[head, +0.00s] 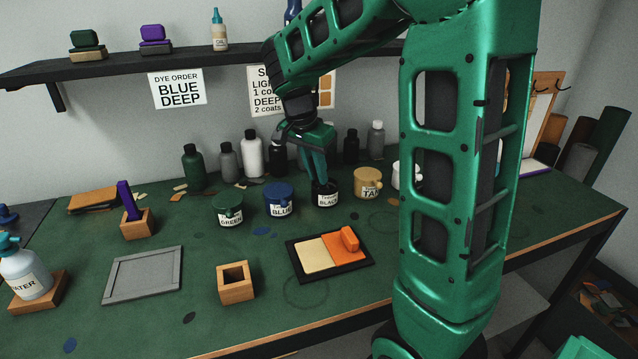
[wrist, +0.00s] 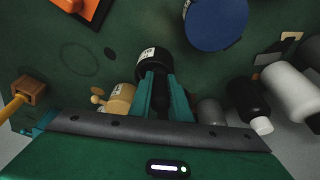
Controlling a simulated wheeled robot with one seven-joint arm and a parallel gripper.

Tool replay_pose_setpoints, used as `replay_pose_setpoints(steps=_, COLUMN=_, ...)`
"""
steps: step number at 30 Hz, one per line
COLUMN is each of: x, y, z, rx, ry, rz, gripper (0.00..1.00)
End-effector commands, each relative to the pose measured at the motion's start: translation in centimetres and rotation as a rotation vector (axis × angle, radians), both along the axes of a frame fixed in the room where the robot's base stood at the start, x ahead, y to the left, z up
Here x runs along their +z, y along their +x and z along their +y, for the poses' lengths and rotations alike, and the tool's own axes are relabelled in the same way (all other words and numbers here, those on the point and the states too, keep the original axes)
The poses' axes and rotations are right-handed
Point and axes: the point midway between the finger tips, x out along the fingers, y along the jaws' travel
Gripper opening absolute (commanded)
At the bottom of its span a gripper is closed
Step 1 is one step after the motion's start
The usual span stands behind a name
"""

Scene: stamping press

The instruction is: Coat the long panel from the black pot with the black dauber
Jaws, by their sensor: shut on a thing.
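The black pot (head: 327,198), labelled BLACK, stands on the green bench between the blue and tan pots. My gripper (head: 318,180) points down over it, with its fingertips at the pot's mouth. The pot also shows in the wrist view (wrist: 153,60), just beyond my fingers (wrist: 160,85). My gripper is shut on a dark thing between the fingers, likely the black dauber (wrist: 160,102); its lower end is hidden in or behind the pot. A black tray (head: 304,277) holds a cream panel (head: 315,256) and an orange one side by side. I cannot tell which piece is the long panel.
Green (head: 228,209), blue (head: 279,200) and tan (head: 368,183) pots stand close by, with several bottles behind. An empty wooden holder (head: 237,285), a grey frame (head: 143,276) and a purple-handled dauber (head: 128,201) are left. A sign (head: 178,89) reads DYE ORDER BLUE DEEP.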

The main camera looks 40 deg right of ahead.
Motion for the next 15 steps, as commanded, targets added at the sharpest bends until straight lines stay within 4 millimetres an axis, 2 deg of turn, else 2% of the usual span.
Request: replay_pose_setpoints(steps=15, x=4.1, y=0.1, z=0.0, rx=-0.001, ry=-0.001, rz=-0.001, gripper=0.00)
